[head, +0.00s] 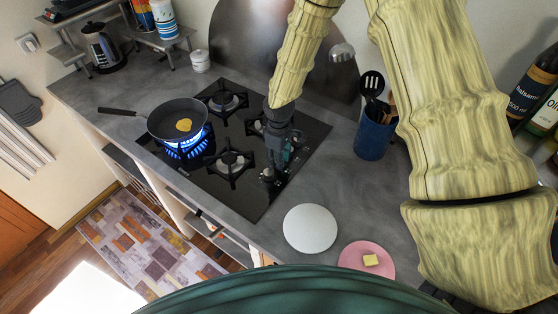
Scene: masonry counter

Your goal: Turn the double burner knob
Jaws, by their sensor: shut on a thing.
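The black glass gas hob (255,209) is set in the grey counter. A frying pan (162,116) with a small yellowish thing in it sits on the front left burner, where blue flames (186,146) show beneath it. My gripper (268,174) reaches down to the right side of the hob and is shut at the double burner knob there. The knob itself is mostly hidden by the fingers, so its angle cannot be told. No flame shows at the other burners, such as the front middle burner (231,163).
A blue utensil holder (374,136) stands right of the hob. A white plate (310,228) and a pink plate (352,258) with a butter-like yellow block (371,260) lie at the front right. A kettle (101,46) and a white jar (200,61) stand behind.

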